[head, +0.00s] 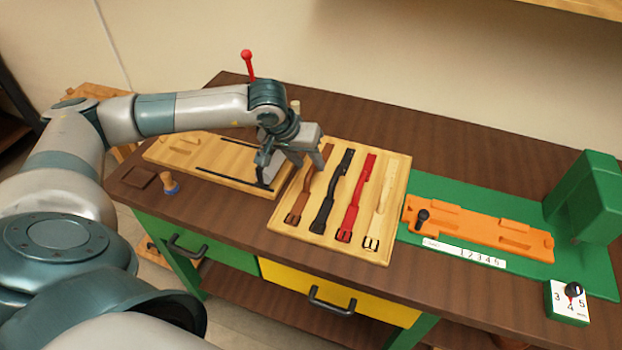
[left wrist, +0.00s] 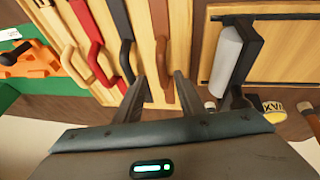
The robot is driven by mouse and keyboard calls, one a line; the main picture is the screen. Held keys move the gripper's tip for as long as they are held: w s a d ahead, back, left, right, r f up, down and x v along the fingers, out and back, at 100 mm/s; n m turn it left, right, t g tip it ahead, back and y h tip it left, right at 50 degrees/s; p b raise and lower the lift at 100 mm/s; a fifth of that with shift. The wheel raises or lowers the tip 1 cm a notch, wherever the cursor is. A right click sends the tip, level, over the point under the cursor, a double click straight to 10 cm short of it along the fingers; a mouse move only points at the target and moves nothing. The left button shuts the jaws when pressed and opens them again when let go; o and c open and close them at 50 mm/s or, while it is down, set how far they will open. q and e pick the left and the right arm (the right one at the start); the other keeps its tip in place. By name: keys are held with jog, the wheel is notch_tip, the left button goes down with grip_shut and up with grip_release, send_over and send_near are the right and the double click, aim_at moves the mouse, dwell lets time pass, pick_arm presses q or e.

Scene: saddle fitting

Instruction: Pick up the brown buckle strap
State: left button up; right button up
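The brown buckle strap (head: 300,197) lies at the left end of a light wooden tray (head: 330,244), its buckle end toward the front. My left gripper (head: 307,163) is over the far end of this strap. In the left wrist view the fingers of the left gripper (left wrist: 162,85) are apart, with the end of the brown strap (left wrist: 160,42) between them. I cannot tell whether they touch it. My right gripper is in neither view.
A black strap (head: 333,194), a red strap (head: 356,199) and a pale strap (head: 381,208) lie beside it. A wooden board (head: 215,165) is on the left. An orange fixture (head: 480,231) sits on a green base at right. A red-knobbed lever (head: 248,62) stands behind.

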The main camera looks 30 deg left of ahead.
aim_at(311, 168)
pick_arm(q)
jog(key=shift+w+f+p, duration=0.2)
jog(key=shift+f+p, duration=0.25)
jog(key=shift+p, duration=0.15)
jog(key=p+x, duration=0.1)
jog(key=x, duration=0.2)
jog(key=shift+s+a+p, duration=0.1)
jog(key=shift+a+p, duration=0.1)
jog(key=shift+p, duration=0.1)
jog(key=shift+w+f, duration=0.2)
jog(key=shift+f, duration=0.4)
grip_shut()
